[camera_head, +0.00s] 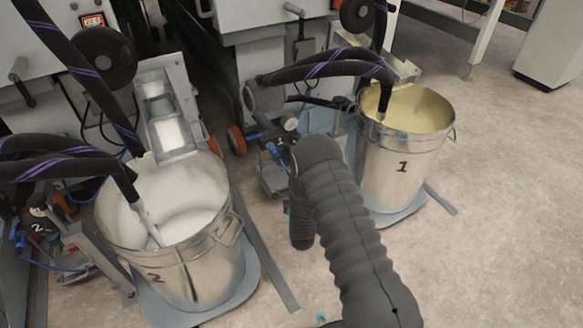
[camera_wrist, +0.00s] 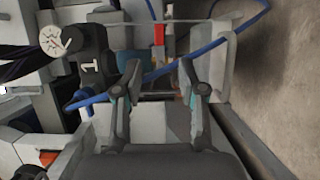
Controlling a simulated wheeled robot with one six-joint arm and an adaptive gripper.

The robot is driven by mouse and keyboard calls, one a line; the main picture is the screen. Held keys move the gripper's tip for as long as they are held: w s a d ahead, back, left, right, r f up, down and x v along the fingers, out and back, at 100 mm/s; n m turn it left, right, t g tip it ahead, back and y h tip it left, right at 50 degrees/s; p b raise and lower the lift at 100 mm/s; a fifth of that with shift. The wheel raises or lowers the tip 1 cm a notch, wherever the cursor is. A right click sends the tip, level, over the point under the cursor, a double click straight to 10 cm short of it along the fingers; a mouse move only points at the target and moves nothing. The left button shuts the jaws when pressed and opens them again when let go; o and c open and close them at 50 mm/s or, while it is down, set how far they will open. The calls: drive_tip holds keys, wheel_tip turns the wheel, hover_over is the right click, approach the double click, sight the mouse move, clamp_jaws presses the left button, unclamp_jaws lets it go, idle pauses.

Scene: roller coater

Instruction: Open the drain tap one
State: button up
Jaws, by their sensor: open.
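In the wrist view, a dark pump body marked 1 (camera_wrist: 90,66) stands left of my gripper (camera_wrist: 160,78), with a white round gauge (camera_wrist: 55,39) above it. A small upright red part (camera_wrist: 158,34), perhaps the lever of drain tap one, shows beyond the fingertips, between them and apart from them. My gripper's two fingers are spread with nothing between them. A blue hose (camera_wrist: 168,66) crosses behind the fingers. In the head view, my dark arm hides most of unit one; its gauge (camera_head: 291,124) shows beside the arm. The fingertips cannot be made out there.
Bucket 1 (camera_head: 401,153), with cream contents, stands right of my arm. Bucket 2 (camera_head: 190,262), with white contents, stands at left. Black hoses (camera_head: 325,69) run overhead into the buckets. A grey frame bar (camera_wrist: 228,70) borders the tap area; open floor (camera_head: 500,220) lies at right.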

drive_tip(key=x, duration=0.9)
drive_tip(key=shift+b, duration=0.4)
clamp_jaws()
